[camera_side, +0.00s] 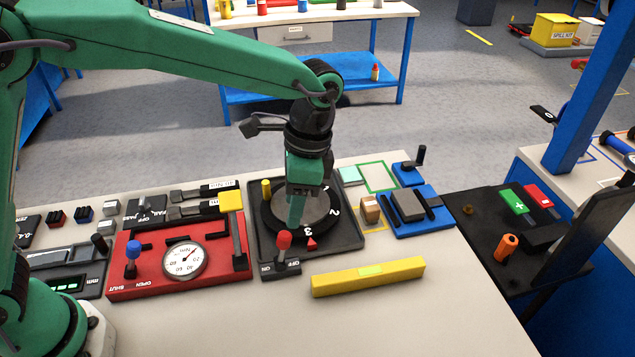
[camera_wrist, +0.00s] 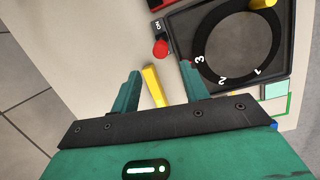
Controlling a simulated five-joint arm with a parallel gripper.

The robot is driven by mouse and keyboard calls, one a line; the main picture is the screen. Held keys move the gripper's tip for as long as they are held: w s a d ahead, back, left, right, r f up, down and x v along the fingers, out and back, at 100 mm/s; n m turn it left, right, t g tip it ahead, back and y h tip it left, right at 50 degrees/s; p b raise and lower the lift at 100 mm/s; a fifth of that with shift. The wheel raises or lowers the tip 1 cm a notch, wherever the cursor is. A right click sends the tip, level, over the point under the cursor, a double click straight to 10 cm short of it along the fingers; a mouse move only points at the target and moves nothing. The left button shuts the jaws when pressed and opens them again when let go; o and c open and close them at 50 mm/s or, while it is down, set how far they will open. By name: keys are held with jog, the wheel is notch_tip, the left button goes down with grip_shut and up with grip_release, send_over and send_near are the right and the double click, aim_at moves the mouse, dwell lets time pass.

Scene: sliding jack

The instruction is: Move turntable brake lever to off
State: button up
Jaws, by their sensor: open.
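The turntable (camera_side: 265,222) is a black numbered ring with a grey centre in a dark square tray. Its brake lever (camera_side: 284,240) has a red knob on a dark base marked ON at left and OFF at right, at the tray's front edge. The knob also shows in the wrist view (camera_wrist: 160,48), beside the ON label; I cannot tell which setting it stands at. My gripper (camera_wrist: 160,68) is open and empty, pointing down. In the side view my gripper (camera_side: 296,222) appears over the turntable, behind and just right of the knob, apart from it.
A yellow bar (camera_side: 368,277) lies in front of the turntable. A red gauge panel (camera_side: 150,280) stands left, with a blue-knobbed valve and a yellow-ended lever. A blue sliding fixture (camera_side: 420,212) and a small wooden block (camera_side: 370,208) are right.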

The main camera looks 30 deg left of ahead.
jog(key=shift+r, duration=0.15)
jog(key=shift+c, duration=0.5)
jog(key=shift+r, duration=0.1)
jog(key=c, duration=0.7)
jog(key=shift+s+a+n, duration=0.1)
jog(key=shift+s+n, duration=0.05)
jog(key=shift+n, duration=0.15)
grip_shut()
jog(key=n, duration=0.1)
jog(key=s+a+r+n, duration=0.1)
jog(key=shift+s+r+n+t, duration=0.1)
jog(key=shift+r+n+t, duration=0.05)
jog(key=shift+n+t, duration=0.2)
jog(key=s+a+r+n+t+h, duration=0.1)
jog(key=s+a+n+t, duration=0.1)
jog(key=n, duration=0.7)
jog(key=s+a+r+n+t+h, duration=0.1)
jog(key=s+a+n, duration=0.3)
jog(key=n, duration=0.5)
jog(key=shift+s+r+t+h, duration=0.35)
jog(key=shift+s+t, duration=0.3)
jog(key=shift+s, duration=0.65)
jog(key=shift+f, duration=0.15)
